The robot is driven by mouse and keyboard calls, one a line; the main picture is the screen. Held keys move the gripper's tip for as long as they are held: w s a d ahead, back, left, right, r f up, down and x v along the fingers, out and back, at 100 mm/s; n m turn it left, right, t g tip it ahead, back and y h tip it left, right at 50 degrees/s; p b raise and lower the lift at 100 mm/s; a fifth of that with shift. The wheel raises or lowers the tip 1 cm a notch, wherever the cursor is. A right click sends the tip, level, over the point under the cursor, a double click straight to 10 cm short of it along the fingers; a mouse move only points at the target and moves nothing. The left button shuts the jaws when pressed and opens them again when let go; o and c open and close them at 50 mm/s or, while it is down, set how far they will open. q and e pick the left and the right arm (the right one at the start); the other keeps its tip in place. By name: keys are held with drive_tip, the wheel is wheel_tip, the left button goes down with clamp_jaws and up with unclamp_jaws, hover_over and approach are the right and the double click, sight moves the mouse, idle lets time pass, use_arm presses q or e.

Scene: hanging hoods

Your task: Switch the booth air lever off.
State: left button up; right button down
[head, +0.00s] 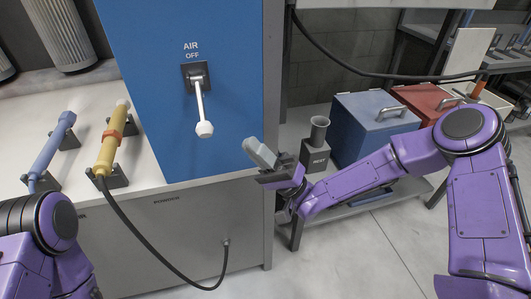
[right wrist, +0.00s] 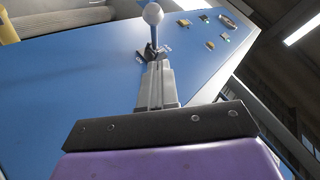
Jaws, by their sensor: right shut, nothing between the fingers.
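The air lever (head: 202,105) is a white rod with a round white end knob on a dark mount on the blue booth panel (head: 150,60). It hangs downward, tilted slightly right, below the words AIR and OFF. My right gripper (head: 256,149) is right of and a little below the knob, apart from it in the head view. The lever (right wrist: 153,20) also shows in the right wrist view, beyond the fingertips of my right gripper (right wrist: 155,68). Its fingers are shut and empty. My left arm shows at the lower left, but its gripper is out of view.
A blue tool (head: 52,145) and a yellow tool (head: 111,140) rest in holders on the bench at left. A black hose (head: 150,245) loops below. Right of the booth stand a dark block with a grey cup (head: 318,130), a blue box (head: 365,120) and a red box (head: 425,103).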

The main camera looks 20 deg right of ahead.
sight(201, 107)
drive_tip(key=a+r+p, duration=0.2)
drive_tip(key=a+r, duration=0.2)
drive_tip(key=a, duration=0.1)
drive_tip(key=shift+s, duration=0.3)
drive_tip(key=shift+a+r, duration=0.1)
drive_tip(key=shift+r, duration=0.1)
